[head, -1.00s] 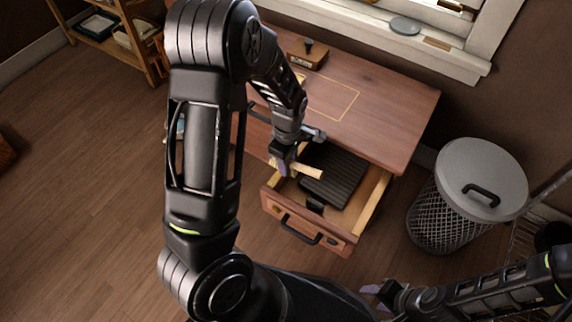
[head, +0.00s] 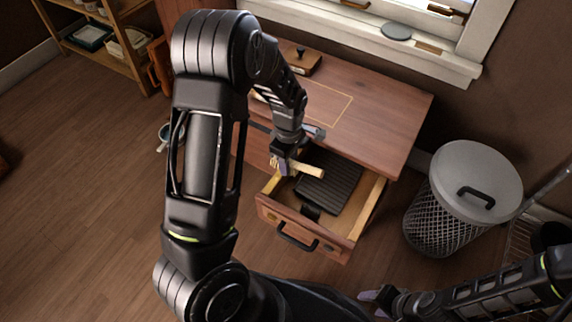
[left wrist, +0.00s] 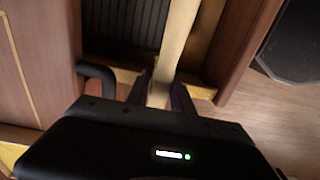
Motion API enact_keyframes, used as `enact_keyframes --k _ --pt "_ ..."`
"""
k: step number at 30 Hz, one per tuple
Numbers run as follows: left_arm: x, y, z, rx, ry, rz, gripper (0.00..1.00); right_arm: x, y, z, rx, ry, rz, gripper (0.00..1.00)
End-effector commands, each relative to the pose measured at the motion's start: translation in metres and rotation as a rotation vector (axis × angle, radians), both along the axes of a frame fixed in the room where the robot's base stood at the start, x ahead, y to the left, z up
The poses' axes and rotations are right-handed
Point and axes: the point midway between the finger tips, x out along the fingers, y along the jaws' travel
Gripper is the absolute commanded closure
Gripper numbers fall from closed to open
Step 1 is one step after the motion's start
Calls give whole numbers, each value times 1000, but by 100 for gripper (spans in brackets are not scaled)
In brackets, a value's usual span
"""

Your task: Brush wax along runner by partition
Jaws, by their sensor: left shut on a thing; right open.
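My left gripper (head: 284,166) is shut on a pale wooden stick-like tool (head: 308,170), seemingly the brush. The tool also shows between the fingers in the left wrist view (left wrist: 174,45). Its bristles and any wax cannot be made out. The gripper is over the left side of the open drawer (head: 308,230). A pale strip, likely the runner (left wrist: 209,40), lies beside the tool in the left wrist view; I cannot tell whether they touch. A partition cannot be clearly made out. My right gripper (head: 372,298) is open and empty at the lower right, away from the drawer.
A black ribbed object (head: 328,185) lies in the drawer. The wooden desk (head: 385,120) stands above, with a small stamp-like block (head: 300,60) on top. A lidded mesh bin (head: 440,215) stands to the right. Open floor (head: 80,200) lies to the left.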

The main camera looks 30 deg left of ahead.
Motion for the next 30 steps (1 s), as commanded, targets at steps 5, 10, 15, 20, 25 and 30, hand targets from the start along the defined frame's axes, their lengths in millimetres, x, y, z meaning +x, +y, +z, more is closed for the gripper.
enact_keyframes --k 5,10,15,20,25,30 --pt "2 0 0 -1 0 1 100 0 0 0 0 0 0 50" --pt "1 0 0 -1 0 1 100 0 0 0 0 0 0 50" --pt "-3 0 0 0 1 1 100 0 0 2 0 0 0 50" --pt "-13 0 0 -1 3 0 100 0 0 6 0 0 0 50" --pt "-23 -1 0 -1 3 1 100 0 0 8 0 0 0 50" --pt "-25 -1 -1 0 2 1 100 0 0 8 0 0 0 50"
